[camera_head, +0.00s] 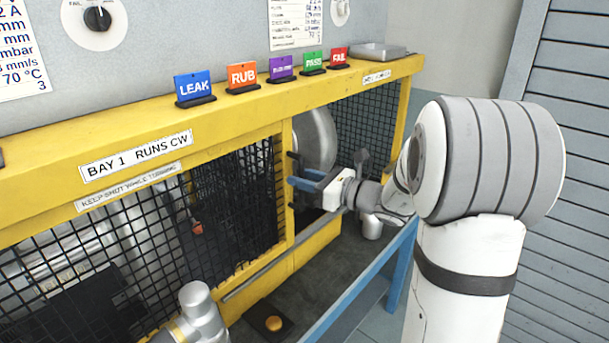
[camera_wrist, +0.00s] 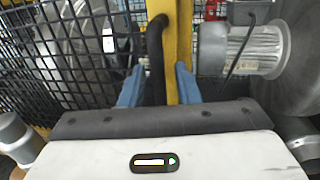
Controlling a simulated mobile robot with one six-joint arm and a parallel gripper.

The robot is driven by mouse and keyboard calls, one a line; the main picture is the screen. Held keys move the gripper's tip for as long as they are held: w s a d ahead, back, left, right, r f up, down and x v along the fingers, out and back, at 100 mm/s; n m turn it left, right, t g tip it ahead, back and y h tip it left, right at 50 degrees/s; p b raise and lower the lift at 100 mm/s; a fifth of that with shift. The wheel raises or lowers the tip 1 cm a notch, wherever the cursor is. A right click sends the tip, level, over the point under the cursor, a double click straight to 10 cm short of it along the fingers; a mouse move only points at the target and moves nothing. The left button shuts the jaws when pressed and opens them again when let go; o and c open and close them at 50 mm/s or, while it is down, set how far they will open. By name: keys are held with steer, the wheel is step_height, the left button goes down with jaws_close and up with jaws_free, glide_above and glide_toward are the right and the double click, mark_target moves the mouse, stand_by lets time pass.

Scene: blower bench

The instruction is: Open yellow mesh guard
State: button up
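The yellow mesh guard, with black mesh (camera_head: 235,200) and a yellow upright post (camera_head: 286,180), fronts the bench. Its black handle (camera_wrist: 156,55) stands along the yellow post in the wrist view. My gripper (camera_head: 303,183) is at the handle, with its blue fingers pointing left toward the post. In the wrist view my gripper (camera_wrist: 158,85) has its fingers apart, with the handle and part of the post between them. A clear gap shows beside the handle, so it is not gripped. The handle's lower end is hidden behind my gripper's body.
A grey round housing (camera_head: 315,138) and a motor (camera_wrist: 243,50) sit right of the post. A grey bar (camera_head: 285,258) runs low across the front. A yellow button (camera_head: 273,323) is below. Coloured signs (camera_head: 243,77) line the top ledge; slatted shutter (camera_head: 570,110) at right.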

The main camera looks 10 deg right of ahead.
steer(key=shift+w+a, duration=0.2)
steer(key=shift+a, duration=0.05)
jaws_close()
stand_by(0.3)
